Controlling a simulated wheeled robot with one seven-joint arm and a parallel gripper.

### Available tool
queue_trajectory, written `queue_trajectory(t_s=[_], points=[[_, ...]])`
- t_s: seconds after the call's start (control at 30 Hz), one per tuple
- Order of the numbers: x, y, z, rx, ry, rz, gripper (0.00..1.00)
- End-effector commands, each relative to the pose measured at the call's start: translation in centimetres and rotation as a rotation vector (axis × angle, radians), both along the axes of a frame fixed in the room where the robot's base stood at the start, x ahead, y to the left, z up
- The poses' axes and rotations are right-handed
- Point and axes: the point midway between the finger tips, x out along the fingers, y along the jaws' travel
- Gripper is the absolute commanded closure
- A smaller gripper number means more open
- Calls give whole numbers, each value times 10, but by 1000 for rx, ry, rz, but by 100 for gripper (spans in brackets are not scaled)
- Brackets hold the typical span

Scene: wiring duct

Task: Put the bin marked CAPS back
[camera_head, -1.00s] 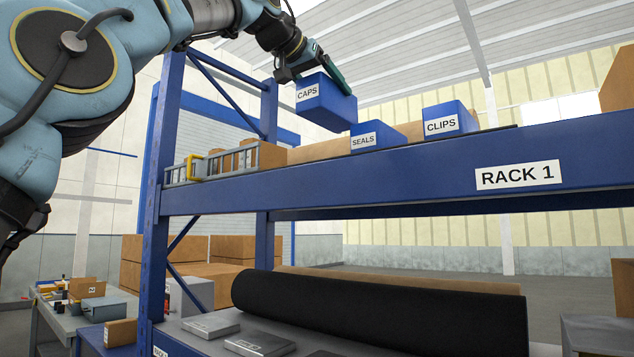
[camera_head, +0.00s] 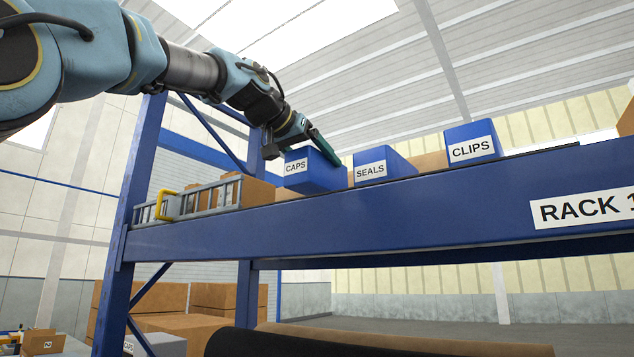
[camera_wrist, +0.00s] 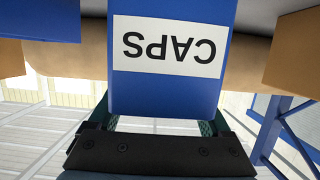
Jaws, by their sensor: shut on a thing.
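The blue bin marked CAPS (camera_head: 318,174) is at the rack's upper shelf, just left of the blue bin marked SEALS (camera_head: 385,168). My gripper (camera_head: 318,146) is shut on the CAPS bin from above. In the wrist view the CAPS bin (camera_wrist: 170,92) fills the middle, its label upside down, between the fingers. The bin marked CLIPS (camera_head: 472,143) stands further right. The shelf beam (camera_head: 330,216) hides the shelf surface, so I cannot tell whether the CAPS bin's base touches it.
A blue upright (camera_head: 140,180) and diagonal brace stand at the left end. A brown roll or board lies behind the bins.

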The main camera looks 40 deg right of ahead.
Motion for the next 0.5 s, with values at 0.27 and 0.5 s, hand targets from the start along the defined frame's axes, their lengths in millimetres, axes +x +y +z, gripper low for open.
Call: queue_trajectory(t_s=[0.27,0.5], points=[[1,1,-23,2,1,3,93],[0,0,-41,-1,-1,2,93]])
